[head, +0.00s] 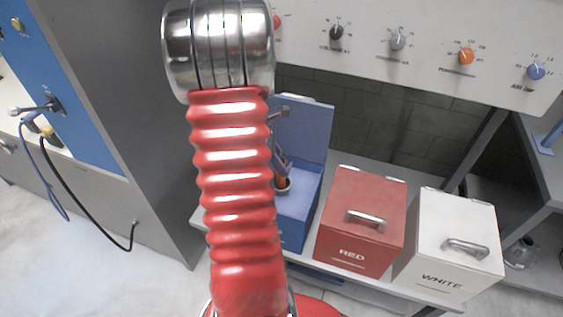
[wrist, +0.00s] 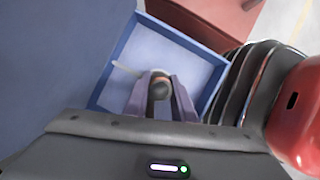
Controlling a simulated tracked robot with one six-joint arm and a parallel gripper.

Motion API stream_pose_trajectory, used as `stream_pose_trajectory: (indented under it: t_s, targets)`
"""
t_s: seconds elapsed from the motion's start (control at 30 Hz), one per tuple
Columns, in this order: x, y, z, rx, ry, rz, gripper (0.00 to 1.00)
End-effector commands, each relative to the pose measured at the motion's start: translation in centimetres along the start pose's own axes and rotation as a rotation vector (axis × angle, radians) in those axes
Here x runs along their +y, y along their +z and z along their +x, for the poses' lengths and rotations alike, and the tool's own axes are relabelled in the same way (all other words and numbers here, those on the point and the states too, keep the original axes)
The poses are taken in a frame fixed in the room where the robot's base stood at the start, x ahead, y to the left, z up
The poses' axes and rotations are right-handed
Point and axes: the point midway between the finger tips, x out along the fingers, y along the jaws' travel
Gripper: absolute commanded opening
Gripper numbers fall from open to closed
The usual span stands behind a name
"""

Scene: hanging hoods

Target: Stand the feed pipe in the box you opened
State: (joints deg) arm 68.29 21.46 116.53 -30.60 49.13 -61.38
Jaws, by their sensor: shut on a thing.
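The blue box (head: 296,206) stands open on the shelf, with its blue lid (head: 306,128) raised at the back. In the wrist view I look down into the blue box (wrist: 206,72). My gripper (head: 281,168), partly hidden behind my red arm, is over the box opening. In the wrist view my gripper (wrist: 163,100) is shut on the feed pipe (wrist: 158,86), seen nearly end-on between the fingers. The pipe (head: 283,183) shows as a small orange-brown piece with a dark rim. I cannot tell whether its lower end touches the box floor.
A closed red box (head: 362,215) marked RED stands right of the blue box. A closed white box (head: 447,240) marked WHITE stands further right. A panel with knobs (head: 420,50) overhangs the shelf. A blue-fronted cabinet (head: 60,85) with cables is at left.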

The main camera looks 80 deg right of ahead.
Motion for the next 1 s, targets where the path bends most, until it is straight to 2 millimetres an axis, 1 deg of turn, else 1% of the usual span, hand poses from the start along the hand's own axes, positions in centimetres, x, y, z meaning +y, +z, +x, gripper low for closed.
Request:
stream_pose_trajectory:
  t_s: [0.6,0.93,0.97,1.0]
  targets:
    - [0.0,-0.7,1.6,0.0,0.0,0.0,0.0]
    - [0.0,-0.8,1.7,0.001,0.001,0.0,0.0]
    - [0.0,-0.8,1.7,0.001,0.001,0.0,0.24]
    - [0.0,-0.8,1.7,0.001,0.001,0.0,0.27]
